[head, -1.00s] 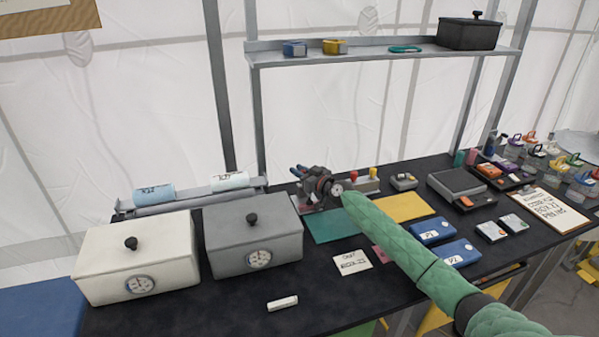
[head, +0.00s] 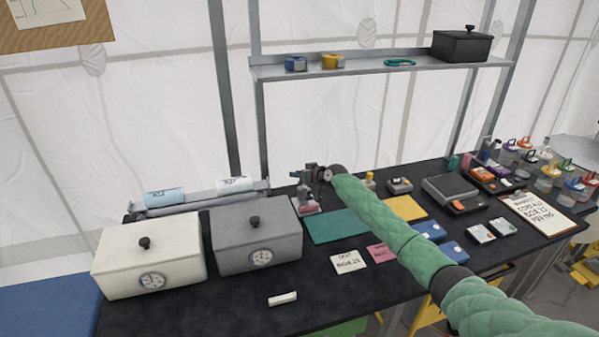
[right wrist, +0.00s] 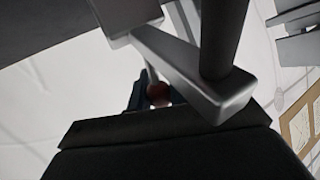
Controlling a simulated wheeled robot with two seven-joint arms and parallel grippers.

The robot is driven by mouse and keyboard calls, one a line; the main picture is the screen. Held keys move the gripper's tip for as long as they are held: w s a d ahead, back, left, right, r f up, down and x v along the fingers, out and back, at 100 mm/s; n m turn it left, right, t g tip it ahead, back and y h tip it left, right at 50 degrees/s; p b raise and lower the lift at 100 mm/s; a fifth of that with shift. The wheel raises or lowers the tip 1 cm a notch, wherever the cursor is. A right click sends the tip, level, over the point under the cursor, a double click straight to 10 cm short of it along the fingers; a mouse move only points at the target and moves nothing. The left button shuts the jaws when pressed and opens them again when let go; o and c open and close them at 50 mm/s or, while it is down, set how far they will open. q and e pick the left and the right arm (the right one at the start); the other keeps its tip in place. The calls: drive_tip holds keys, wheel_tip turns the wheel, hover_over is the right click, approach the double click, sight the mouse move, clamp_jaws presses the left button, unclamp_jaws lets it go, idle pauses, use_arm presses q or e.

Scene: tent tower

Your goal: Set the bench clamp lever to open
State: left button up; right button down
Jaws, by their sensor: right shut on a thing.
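The bench clamp (head: 307,204) is a small grey device with a reddish part at the back of the black bench, partly covered by my right gripper in the head view. In the right wrist view, the lever shows as a thin pale stem ending in a round dark-red knob (right wrist: 158,92). My right gripper (head: 297,174) is at the clamp, with its blue fingertips closed around the knob; it also shows in the right wrist view (right wrist: 156,98). Grey metal bars cross close in front of the wrist camera. The lever's angle is unclear. My left gripper is not in view.
A green mat (head: 333,227) lies in front of the clamp. A grey lidded box (head: 255,237) and a white lidded box (head: 148,262) stand to the left. A shelf (head: 385,72) runs above the bench. A yellow mat (head: 404,207) lies to the right.

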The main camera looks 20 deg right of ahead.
drive_tip(key=g, duration=0.1)
drive_tip(key=w+f+m+g, duration=0.1)
drive_tip(key=g, duration=0.1)
drive_tip(key=shift+w+f+h, duration=0.15)
drive_tip(key=shift+w+h, duration=0.1)
drive_tip(key=shift+h, duration=0.15)
drive_tip(key=shift+w+f+m+g+b, duration=0.2)
drive_tip(key=shift+f+m+g+b, duration=0.2)
drive_tip(key=shift+g, duration=0.3)
drive_tip(key=shift+w+f+g+b, duration=0.15)
drive_tip(key=shift+f+g+b, duration=0.2)
drive_tip(key=shift+g, duration=0.45)
drive_tip(key=shift+f+g, duration=0.1)
drive_tip(key=shift+g, duration=0.3)
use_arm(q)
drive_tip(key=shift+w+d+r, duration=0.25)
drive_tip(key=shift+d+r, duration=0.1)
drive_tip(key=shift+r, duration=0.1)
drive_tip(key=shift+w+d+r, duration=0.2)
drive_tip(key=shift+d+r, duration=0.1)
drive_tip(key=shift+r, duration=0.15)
use_arm(e)
drive_tip(key=c, duration=1.3)
unclamp_jaws()
drive_tip(key=shift+w+f, duration=0.1)
